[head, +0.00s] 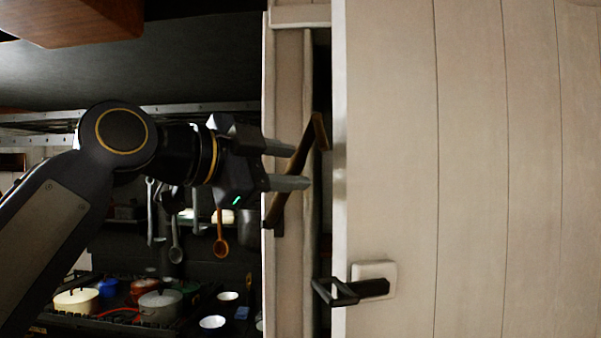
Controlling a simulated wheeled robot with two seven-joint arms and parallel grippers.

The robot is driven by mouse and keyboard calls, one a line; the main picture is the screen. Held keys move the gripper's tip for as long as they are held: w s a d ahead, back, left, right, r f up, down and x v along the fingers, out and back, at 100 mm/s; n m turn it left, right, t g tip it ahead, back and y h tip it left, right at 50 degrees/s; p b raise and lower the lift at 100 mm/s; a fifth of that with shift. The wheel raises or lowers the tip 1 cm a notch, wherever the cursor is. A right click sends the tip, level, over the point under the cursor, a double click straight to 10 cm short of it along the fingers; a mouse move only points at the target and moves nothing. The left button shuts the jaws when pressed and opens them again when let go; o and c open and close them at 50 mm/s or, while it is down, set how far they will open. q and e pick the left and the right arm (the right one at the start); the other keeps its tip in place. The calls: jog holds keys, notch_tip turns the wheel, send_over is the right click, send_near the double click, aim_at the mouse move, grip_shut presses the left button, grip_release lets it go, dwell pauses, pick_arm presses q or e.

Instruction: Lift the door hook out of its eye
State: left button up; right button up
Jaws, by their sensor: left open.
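The door hook (321,131) is a dark brown bar. It slants up and right from a mount on the pale door post (289,80), and its upper end is by the edge of the white plank door (390,150). My left gripper (300,166) is open, coming in from the left. Its two fingers lie one above the other over the middle of the hook. I cannot tell whether they touch it. The eye is not clear to see. My right gripper is out of view.
A dark lever handle (345,290) on a pale plate juts from the door below. A narrow dark gap runs between post and door. Behind my arm, a stove holds pots (160,305), and ladles (220,235) hang. A wooden box-like piece (70,22) is at the upper left.

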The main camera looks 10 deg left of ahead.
pick_arm(q)
jog(key=v, duration=0.4)
jog(key=shift+s+a+b, duration=0.3)
jog(key=shift+b, duration=0.05)
